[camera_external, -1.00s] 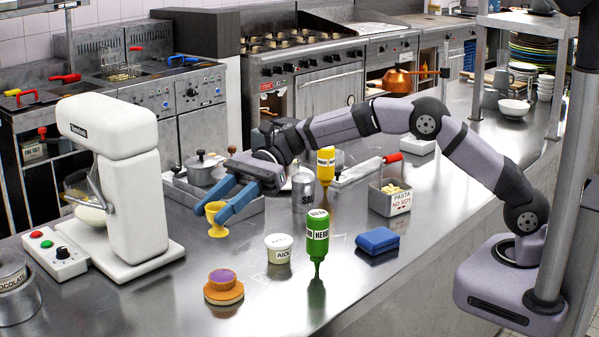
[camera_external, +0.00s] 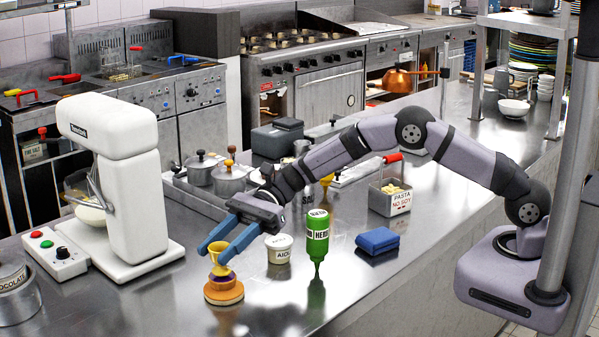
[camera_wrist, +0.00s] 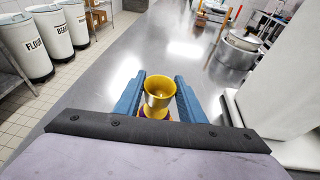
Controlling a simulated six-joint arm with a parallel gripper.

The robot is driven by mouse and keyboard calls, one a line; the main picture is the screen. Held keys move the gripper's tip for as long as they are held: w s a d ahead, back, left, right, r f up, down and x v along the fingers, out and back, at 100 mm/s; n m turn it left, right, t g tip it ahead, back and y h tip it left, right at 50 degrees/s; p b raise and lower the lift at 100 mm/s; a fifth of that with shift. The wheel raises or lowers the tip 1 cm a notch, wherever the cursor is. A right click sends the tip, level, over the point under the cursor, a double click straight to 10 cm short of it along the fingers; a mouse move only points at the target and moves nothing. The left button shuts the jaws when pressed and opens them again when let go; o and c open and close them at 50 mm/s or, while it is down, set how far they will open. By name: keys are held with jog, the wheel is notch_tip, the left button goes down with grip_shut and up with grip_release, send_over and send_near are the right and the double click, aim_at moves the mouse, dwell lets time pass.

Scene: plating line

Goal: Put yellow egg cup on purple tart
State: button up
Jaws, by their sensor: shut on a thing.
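The yellow egg cup (camera_external: 222,255) is upright between the blue fingers of my gripper (camera_external: 226,252). In the wrist view the egg cup (camera_wrist: 159,92) sits between both fingertips (camera_wrist: 160,97), which close on its sides. The tart (camera_external: 224,291) has an orange-brown body and stands on the counter directly below the egg cup. Its purple top is mostly covered by the cup; a little purple shows under the cup in the wrist view. The cup's foot is at the tart's top; I cannot tell whether it touches.
A white tub (camera_external: 279,249) and a green herb bottle (camera_external: 317,238) stand to the right of the tart. A blue sponge (camera_external: 377,240) lies farther right. The white mixer (camera_external: 125,180) stands to the left. The counter in front of the tart is clear.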

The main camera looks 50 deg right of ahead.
jog(key=shift+f, duration=0.4)
jog(key=shift+f, duration=0.1)
jog(key=shift+f, duration=0.15)
jog(key=o, duration=1)
jog(key=shift+o, duration=0.2)
